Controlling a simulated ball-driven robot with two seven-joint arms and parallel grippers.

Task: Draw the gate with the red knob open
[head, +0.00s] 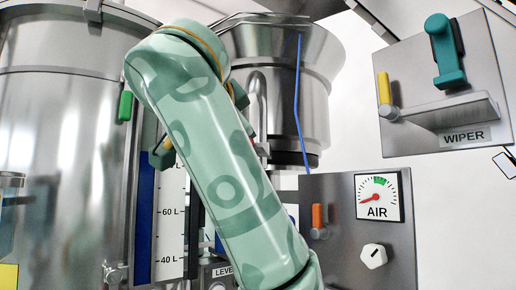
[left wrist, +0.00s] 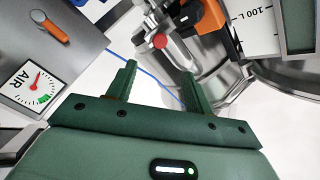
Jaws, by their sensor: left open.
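The red knob (left wrist: 159,41) shows in the left wrist view, on the end of a metal fitting by the steel vessel parts. My left gripper (left wrist: 158,70) is open, its two dark green fingers pointing towards the knob. The knob appears beyond the fingertips, between their lines; the exact gap cannot be told. In the head view my patterned green arm covers the middle, hiding the knob and most of the area under the steel hopper (head: 283,50). The gate plate itself cannot be made out. My right gripper is not in view.
A panel with an AIR gauge (head: 377,197), orange lever (head: 319,221) and white dial (head: 373,256) stands right of my arm. A thin blue line (head: 298,100) hangs before the hopper. The WIPER station (head: 445,85) is upper right. A large steel tank (head: 62,150) fills the left.

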